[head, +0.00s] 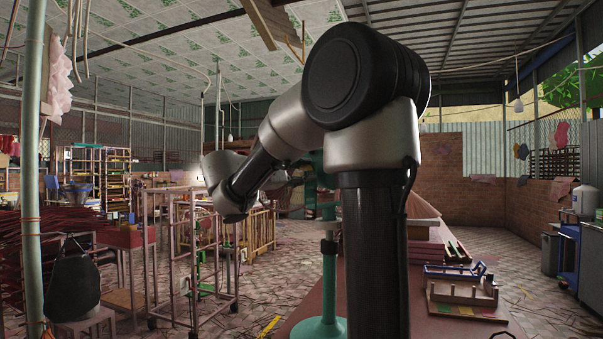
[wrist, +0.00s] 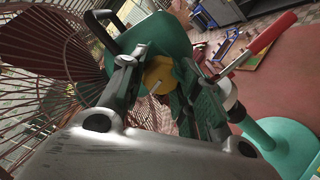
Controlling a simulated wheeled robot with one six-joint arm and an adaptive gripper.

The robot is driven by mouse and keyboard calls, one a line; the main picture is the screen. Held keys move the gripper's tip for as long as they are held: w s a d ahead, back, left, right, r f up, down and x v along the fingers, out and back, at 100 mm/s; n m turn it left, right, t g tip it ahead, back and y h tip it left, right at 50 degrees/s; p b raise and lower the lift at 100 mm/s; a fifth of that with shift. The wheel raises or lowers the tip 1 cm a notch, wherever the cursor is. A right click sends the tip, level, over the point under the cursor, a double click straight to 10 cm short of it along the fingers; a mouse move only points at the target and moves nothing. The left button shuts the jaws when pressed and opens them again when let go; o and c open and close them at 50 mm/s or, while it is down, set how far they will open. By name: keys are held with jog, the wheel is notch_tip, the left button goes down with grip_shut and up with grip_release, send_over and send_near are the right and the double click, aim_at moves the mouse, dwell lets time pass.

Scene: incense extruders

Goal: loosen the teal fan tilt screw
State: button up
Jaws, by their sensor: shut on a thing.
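The teal fan (wrist: 165,32) fills the upper middle of the wrist view, with its reddish wire cage (wrist: 50,60) on the left. A yellow knob, which looks like the tilt screw (wrist: 157,76), sits on the fan's neck. My gripper (wrist: 160,70) has a finger on either side of this knob and is shut on it. The fingers hide part of the knob's sides. In the head view, the fan's teal stand (head: 328,275) rises behind my arm, and the arm hides much of the fan head.
The fan's round teal base (wrist: 285,145) stands on a reddish table (wrist: 300,65). In the head view, a wooden rack (head: 463,293) and a blue frame (head: 455,271) lie on the table at right. Metal trolley frames (head: 205,250) stand on the floor to the left.

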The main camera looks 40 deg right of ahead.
jog(key=shift+f+n, duration=0.1)
jog(key=shift+n, duration=0.2)
jog(key=o, duration=1)
jog(key=a, duration=0.8)
jog(key=s+a, duration=0.1)
jog(key=a, duration=0.3)
